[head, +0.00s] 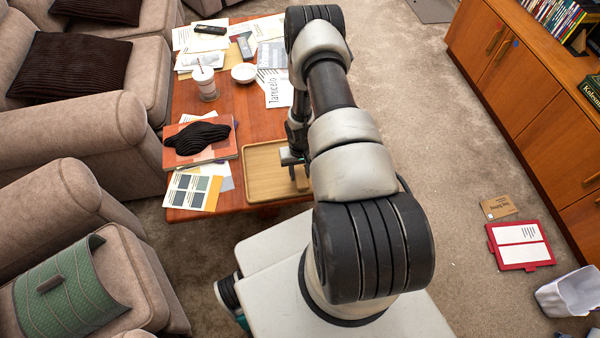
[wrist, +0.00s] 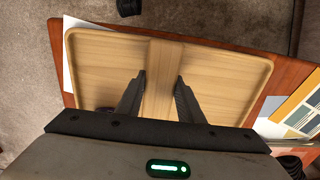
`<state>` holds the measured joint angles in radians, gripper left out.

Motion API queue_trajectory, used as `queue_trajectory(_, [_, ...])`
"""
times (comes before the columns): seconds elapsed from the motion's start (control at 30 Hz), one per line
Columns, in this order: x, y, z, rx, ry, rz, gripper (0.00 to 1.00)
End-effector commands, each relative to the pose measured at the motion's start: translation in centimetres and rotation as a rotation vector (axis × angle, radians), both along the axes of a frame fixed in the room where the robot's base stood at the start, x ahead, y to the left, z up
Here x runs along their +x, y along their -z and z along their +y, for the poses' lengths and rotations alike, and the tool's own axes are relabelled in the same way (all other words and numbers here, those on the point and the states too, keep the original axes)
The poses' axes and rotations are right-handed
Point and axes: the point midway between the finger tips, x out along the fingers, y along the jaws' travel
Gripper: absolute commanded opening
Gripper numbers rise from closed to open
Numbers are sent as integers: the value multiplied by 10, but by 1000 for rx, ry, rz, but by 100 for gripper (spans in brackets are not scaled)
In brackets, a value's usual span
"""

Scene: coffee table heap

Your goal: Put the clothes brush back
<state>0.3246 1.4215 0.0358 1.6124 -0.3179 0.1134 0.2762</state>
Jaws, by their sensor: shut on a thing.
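The clothes brush (wrist: 161,75) shows in the wrist view as a long plain wooden bar between my fingers. My gripper (wrist: 160,82) is shut on it, one dark finger on each side. The brush is over the wooden tray (wrist: 95,72), near its middle, with its far end by the tray's far rim. I cannot tell whether it touches the tray floor. Its underside is hidden. In the head view the tray (head: 262,193) lies at the near right of the red-brown table, and my arm covers part of it and most of my gripper.
Left of the tray, a dark knitted item (head: 197,138) lies on a book (head: 225,153), near a colour sample card (head: 190,191). A lidded cup (head: 205,83), a white bowl (head: 244,73) and several papers lie farther back. Sofas flank the table's left; carpet is open on the right.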

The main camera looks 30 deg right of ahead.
Motion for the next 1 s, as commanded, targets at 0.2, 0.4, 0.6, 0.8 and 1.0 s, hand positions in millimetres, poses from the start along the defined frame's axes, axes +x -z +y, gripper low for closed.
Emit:
queue_trajectory(0.2, [0,6,0,0,0,0,36])
queue_trajectory(0.4, [0,5,0,0,0,0,53])
queue_trajectory(0.6, [0,4,0,0,0,0,53])
queue_trajectory(0.8, [1,-14,0,-1,1,-2,53])
queue_trajectory(1.0, [1,-59,-1,-1,2,-3,53])
